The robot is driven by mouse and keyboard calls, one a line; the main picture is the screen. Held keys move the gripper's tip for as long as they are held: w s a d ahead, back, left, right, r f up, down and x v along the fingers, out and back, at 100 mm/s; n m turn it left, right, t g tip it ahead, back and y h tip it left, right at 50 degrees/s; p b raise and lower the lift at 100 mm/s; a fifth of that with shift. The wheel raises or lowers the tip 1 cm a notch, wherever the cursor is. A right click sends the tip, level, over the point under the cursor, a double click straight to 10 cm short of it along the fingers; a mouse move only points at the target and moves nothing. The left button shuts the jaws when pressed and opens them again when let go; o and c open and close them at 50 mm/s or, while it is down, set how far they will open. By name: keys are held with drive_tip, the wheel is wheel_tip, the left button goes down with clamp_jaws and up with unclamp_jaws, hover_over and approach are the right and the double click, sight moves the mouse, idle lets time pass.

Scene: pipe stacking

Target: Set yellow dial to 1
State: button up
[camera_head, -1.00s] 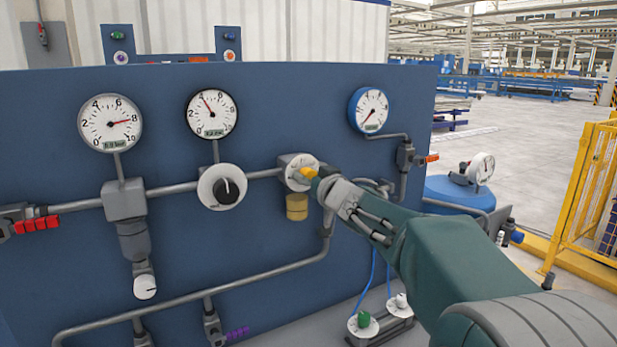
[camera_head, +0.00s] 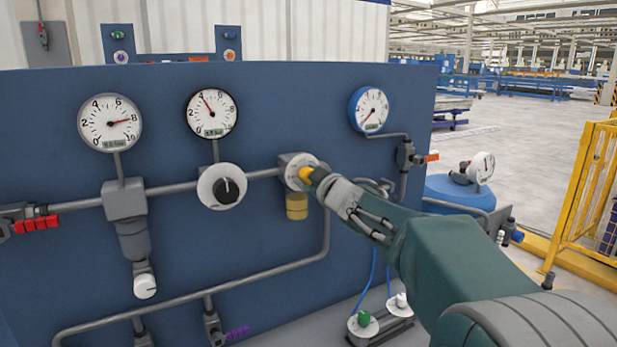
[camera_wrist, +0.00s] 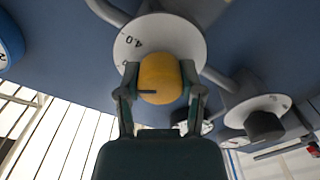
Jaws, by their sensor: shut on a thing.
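The yellow dial (camera_head: 306,174) sits on a round white scale plate (camera_head: 293,183) on the blue panel. In the wrist view, the yellow dial (camera_wrist: 160,78) is between the two fingers of my gripper (camera_wrist: 160,88), which is shut on it. A dark pointer line on the knob points left in that view. The scale plate (camera_wrist: 150,32) shows a "4.0" mark above the left finger; most other marks are hidden. In the head view, my gripper (camera_head: 318,178) reaches the dial from the right and covers part of the plate.
A black dial (camera_head: 229,190) on a white plate is left of the yellow one. Several gauges, including a blue-rimmed one (camera_head: 368,110), are on the panel (camera_head: 60,255). A pipe (camera_head: 200,293) runs below. A yellow cylinder (camera_head: 297,206) hangs under the yellow dial.

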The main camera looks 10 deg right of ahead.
drive_tip(key=n, duration=0.5)
drive_tip(key=shift+a+n, duration=0.1)
drive_tip(key=shift+n, duration=0.2)
drive_tip(key=n, duration=0.5)
drive_tip(key=shift+f+n, duration=0.2)
drive_tip(key=shift+n, duration=0.1)
drive_tip(key=n, duration=0.5)
drive_tip(key=shift+f, duration=0.2)
drive_tip(key=n, duration=0.5)
drive_tip(key=shift+n, duration=0.3)
